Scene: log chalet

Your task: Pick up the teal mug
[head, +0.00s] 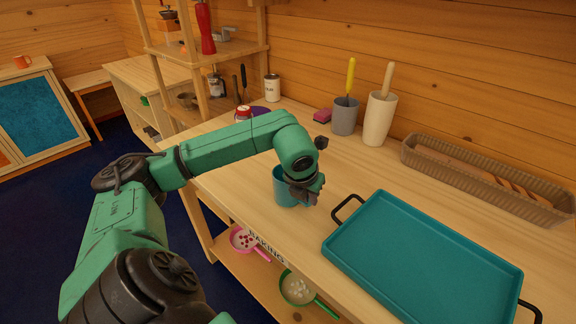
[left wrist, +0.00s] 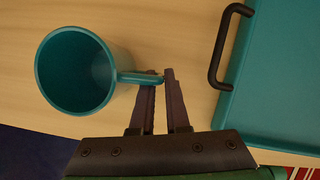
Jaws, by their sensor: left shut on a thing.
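The teal mug (head: 284,190) is upright on or just above the wooden counter near its front edge; I cannot tell whether it touches the wood. In the left wrist view the mug (left wrist: 75,72) shows its open, empty inside, with its handle pointing right. My left gripper (head: 305,190) is at the mug's right side. In the left wrist view its fingers (left wrist: 160,80) are shut on the mug's handle. In the head view the gripper hides part of the mug's right side. My right gripper is not in view.
A teal tray (head: 425,260) with black handles lies right of the mug. Pans (head: 297,288) sit on the shelf below.

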